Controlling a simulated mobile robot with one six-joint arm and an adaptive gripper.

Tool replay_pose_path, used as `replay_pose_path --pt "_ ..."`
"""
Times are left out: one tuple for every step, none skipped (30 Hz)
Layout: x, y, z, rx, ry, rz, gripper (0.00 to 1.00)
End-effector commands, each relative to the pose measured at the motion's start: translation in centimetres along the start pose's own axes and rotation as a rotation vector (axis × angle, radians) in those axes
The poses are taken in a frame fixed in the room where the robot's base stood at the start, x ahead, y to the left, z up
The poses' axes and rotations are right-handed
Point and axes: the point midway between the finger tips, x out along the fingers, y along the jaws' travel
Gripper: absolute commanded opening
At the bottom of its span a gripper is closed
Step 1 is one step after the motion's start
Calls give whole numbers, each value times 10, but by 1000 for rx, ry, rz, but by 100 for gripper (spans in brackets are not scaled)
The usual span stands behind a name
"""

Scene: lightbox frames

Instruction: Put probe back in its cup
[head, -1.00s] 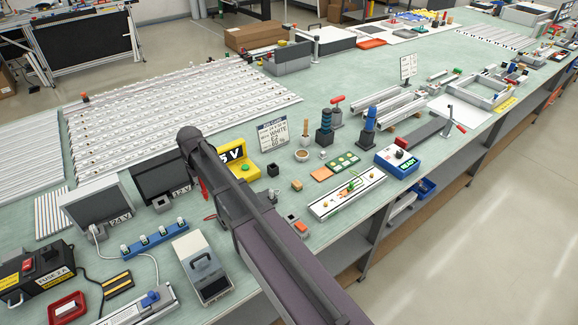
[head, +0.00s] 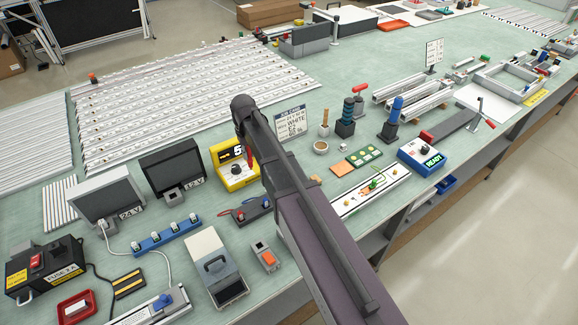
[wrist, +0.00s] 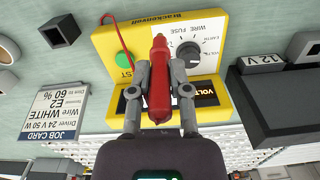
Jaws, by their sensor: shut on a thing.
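My gripper (wrist: 158,82) is shut on the red probe (wrist: 158,100), one finger on each side. The probe's narrow tip points to the top of the wrist view, and a thin red lead (wrist: 116,38) runs beside it. The probe is in front of the yellow meter (wrist: 105,45) in that view. In the head view, a bit of the red probe (head: 250,152) shows beside my arm, by the right end of the meter (head: 238,176). A small square black cup (wrist: 62,32) is at the upper left of the wrist view, apart from the probe. My arm hides it in the head view.
A job card (head: 291,124) stands right of the meter. A round bowl (head: 321,147) is beyond my arm. A 12 V display (head: 172,168) is left of the meter.

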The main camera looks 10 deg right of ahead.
Motion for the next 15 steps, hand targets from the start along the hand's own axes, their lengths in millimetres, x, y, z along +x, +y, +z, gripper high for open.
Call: replay_pose_path --pt "0 0 0 0 0 0 0" --pt "0 0 0 0 0 0 0" --pt "0 0 0 0 0 0 0" --pt "0 0 0 -1 0 0 0" --pt "0 -1 0 -1 0 0 0" --pt "0 -1 0 -2 0 0 0" --pt "0 -1 0 -2 0 0 0" --pt "-1 0 0 -3 0 0 0" --pt "-1 1 -1 -4 0 0 0" --pt "-2 3 -1 -5 0 0 0" --pt "-3 6 -1 -6 0 0 0" --pt "-4 10 -2 -8 0 1 0" --pt "-6 14 -2 -9 0 1 0" --pt "-7 19 -3 -12 0 1 0" --pt "-10 26 -4 -17 0 1 0"
